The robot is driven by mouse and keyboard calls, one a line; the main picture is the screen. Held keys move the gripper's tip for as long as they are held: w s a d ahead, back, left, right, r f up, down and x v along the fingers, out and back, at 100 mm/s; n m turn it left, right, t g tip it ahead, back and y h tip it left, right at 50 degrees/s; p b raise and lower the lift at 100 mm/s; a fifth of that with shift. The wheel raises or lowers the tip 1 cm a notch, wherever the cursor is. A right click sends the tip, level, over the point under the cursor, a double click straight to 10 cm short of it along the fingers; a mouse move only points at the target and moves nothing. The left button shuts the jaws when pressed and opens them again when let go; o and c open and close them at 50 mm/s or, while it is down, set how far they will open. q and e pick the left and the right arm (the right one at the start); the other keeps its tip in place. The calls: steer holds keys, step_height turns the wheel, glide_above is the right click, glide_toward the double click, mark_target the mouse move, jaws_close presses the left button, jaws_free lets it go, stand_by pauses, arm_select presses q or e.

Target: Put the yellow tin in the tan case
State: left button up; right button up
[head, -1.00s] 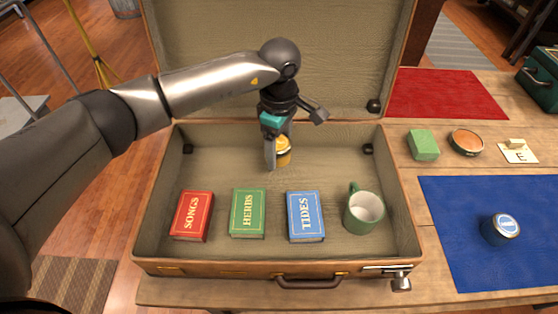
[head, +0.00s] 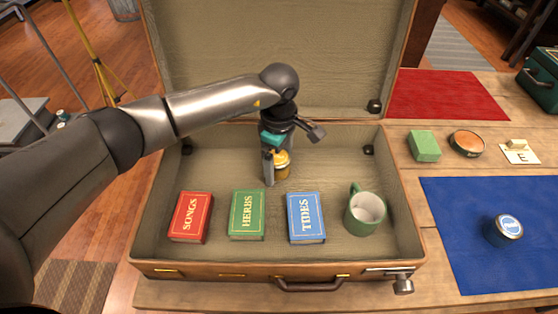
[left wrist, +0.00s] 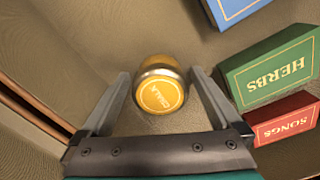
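The yellow tin (head: 282,164) is inside the open tan case (head: 160,226), behind the blue book. It also shows in the left wrist view (left wrist: 160,92), lid facing the camera, between the fingers. My left gripper (left wrist: 160,78) is open around the tin, with a visible gap on each side. In the head view my left gripper (head: 275,172) points down into the case and partly hides the tin. The tin appears to rest on the case floor. My right gripper is not in view.
Along the case front are a red book (head: 191,217), a green book (head: 247,214), a blue book (head: 306,217) and a green mug (head: 365,211). On the table to the right are a blue tin (head: 503,229), a green box (head: 424,146) and a round orange-topped tin (head: 467,143).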

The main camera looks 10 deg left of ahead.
mark_target(279, 157)
arm_select(q)
steer(key=shift+r, duration=0.25)
step_height(279, 157, up, 12)
steer(key=p, duration=0.2)
steer(key=shift+f, duration=0.1)
stand_by(1.4)
